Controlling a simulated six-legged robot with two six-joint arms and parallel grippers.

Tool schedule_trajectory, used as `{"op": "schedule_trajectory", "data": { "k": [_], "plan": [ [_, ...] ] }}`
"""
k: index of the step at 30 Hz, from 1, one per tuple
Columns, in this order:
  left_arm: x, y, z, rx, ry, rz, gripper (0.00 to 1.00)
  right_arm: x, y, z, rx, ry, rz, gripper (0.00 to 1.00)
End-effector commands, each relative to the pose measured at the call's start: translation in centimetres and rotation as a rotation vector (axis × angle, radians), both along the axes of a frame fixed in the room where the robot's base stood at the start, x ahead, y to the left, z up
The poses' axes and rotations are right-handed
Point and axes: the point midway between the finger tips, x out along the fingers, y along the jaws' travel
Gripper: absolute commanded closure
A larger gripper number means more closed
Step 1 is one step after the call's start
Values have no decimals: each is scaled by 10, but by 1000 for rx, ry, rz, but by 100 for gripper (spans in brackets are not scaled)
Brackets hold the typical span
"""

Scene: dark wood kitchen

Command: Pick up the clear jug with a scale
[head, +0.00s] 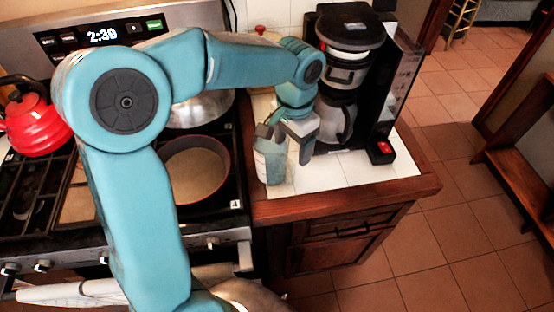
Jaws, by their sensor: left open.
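The clear jug (270,163) stands upright on the white tiled counter (345,170), near its left edge beside the stove. Any scale on it is too small to make out. My left arm reaches over the stove, and my left gripper (285,146) is open at the jug's upper part. One finger shows near the jug's rim and the other on its right side. I cannot tell whether they touch it. The gripper hides part of the jug's top. My right gripper is not in view.
A black coffee maker (347,40) with a steel carafe (334,118) stands close to the right of the gripper. The stove at left holds a red kettle (35,122) and a round pan (196,170). The counter's front right part is clear, with a wooden edge (350,200).

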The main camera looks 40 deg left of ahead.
Motion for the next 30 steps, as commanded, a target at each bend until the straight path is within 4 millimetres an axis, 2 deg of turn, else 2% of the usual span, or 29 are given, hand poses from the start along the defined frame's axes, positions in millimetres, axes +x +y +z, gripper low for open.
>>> {"op": "schedule_trajectory", "data": {
  "k": [3,9,16,19,25,26,30],
  "plan": [
    [0,1,-17,1,1,0,26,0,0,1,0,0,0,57],
    [1,1,-32,0,1,0,26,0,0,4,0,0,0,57],
    [0,1,-68,0,2,0,26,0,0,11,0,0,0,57],
    [2,1,-76,0,0,0,26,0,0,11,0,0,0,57],
    [2,1,-77,1,-2,0,26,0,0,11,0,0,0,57],
    [2,1,-77,1,-2,0,29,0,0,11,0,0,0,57],
    [2,1,-77,1,-2,0,74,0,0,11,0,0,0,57]
  ]
}}
